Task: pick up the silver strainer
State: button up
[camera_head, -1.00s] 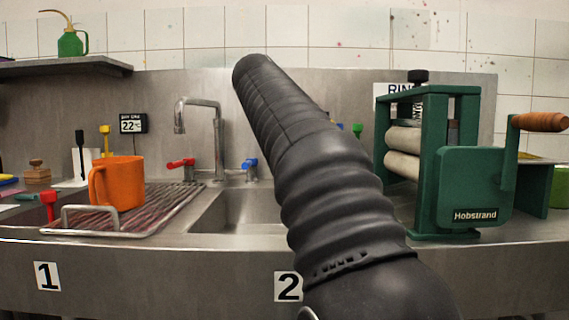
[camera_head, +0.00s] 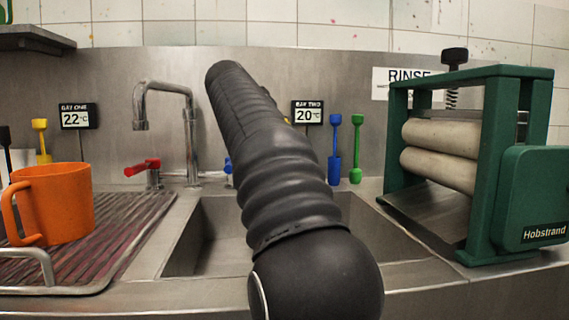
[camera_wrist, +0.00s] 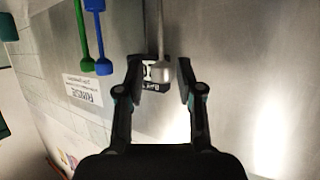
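The silver strainer (camera_wrist: 159,72) shows in the wrist view as a pale grey shaft with a wider end, coming down from the top edge. The picture is upside down there. My gripper (camera_wrist: 158,66) is open, with one finger on each side of the wider end. Gaps show on both sides, so neither finger appears to touch it. How deep the strainer sits between the fingers is unclear. In the head view my arm covers the gripper, and I cannot make out the strainer.
A blue tool (camera_head: 334,150) and a green tool (camera_head: 357,150) stand by the back wall, near the Bay Two display (camera_head: 307,112). The sink (camera_head: 205,235) is below. A tap (camera_head: 190,130) and orange jug (camera_head: 60,205) are left; a green roller press (camera_head: 480,160) is right.

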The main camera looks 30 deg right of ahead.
jog(key=shift+p+x, duration=0.35)
jog(key=shift+x, duration=3.75)
jog(key=shift+a+f, duration=0.1)
jog(key=shift+a, duration=0.05)
grip_shut()
